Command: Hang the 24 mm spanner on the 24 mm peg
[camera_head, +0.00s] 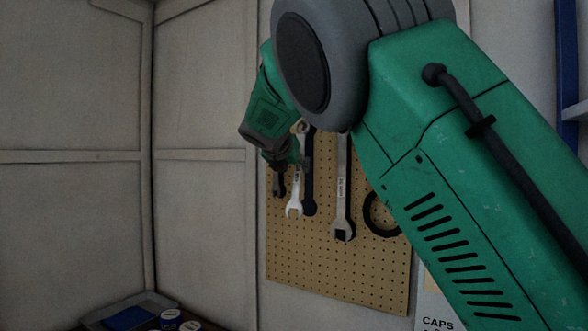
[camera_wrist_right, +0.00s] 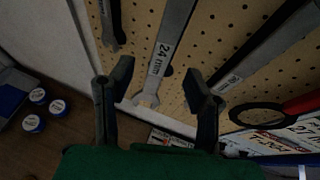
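The 24 mm spanner (camera_wrist_right: 164,58) is a grey metal spanner with a white "24 mm" label, upright against the pegboard, open jaw down. It also shows in the head view (camera_head: 295,206), beside a dark spanner shape. My right gripper (camera_head: 289,178) is in front of the board near this spanner. In the right wrist view the fingers (camera_wrist_right: 158,92) are spread, one on each side of the spanner's lower end, with gaps between. The spanner's top end is mostly hidden, and I cannot tell whether it sits on a peg. My left gripper is not in view.
The pegboard (camera_head: 330,272) holds a larger labelled spanner (camera_head: 342,190) to the right and a black ring (camera_head: 380,230). A smaller dark tool (camera_wrist_right: 110,22) hangs at the left. Several round lidded tins (camera_wrist_right: 32,122) and a blue tray (camera_head: 128,318) lie below left.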

